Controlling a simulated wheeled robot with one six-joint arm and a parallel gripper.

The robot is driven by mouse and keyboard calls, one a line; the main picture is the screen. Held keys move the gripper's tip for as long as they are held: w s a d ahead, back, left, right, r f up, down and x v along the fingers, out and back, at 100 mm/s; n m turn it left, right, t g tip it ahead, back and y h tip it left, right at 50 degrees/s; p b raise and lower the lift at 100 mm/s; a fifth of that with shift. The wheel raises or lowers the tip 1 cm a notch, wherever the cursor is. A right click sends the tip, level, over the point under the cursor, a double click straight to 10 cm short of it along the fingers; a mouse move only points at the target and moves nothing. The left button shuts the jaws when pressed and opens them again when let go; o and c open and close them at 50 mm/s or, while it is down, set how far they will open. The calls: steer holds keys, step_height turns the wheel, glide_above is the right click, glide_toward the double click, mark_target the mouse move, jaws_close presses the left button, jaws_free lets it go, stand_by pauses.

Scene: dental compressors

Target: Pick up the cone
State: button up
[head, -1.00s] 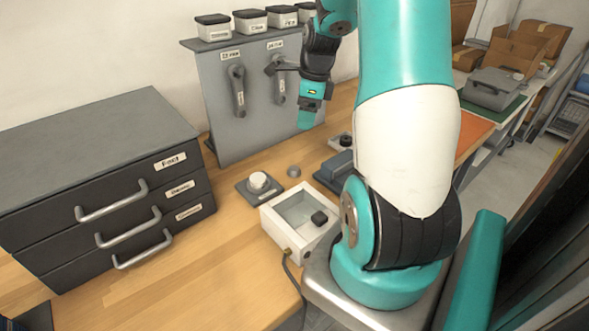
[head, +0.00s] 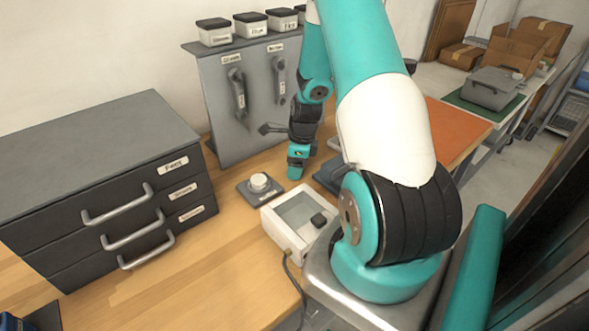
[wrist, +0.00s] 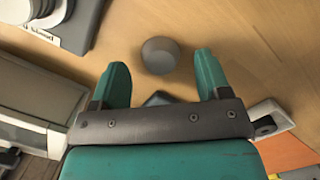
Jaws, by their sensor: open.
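The cone (wrist: 160,55) shows in the wrist view as a small grey, rounded piece on the wooden bench, seen from above. It lies just ahead of the gap between my two teal fingers, with bare wood on both sides of it. My gripper (wrist: 161,72) is open and empty. In the head view my gripper (head: 295,172) points down low over the bench, in front of the grey upright panel. There the cone is hidden behind my gripper.
A round knob on a grey plate (head: 260,187) and a white box with a recessed window (head: 300,222) stand close by. A dark drawer cabinet (head: 100,185) is at the left, the grey panel (head: 225,110) behind. A small white tray (wrist: 270,118) shows right.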

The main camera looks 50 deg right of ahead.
steer(key=shift+w+f, duration=0.1)
steer(key=shift+f, duration=0.5)
steer(key=c, duration=1.1)
steer(key=shift+o, duration=0.2)
steer(key=shift+r, duration=0.15)
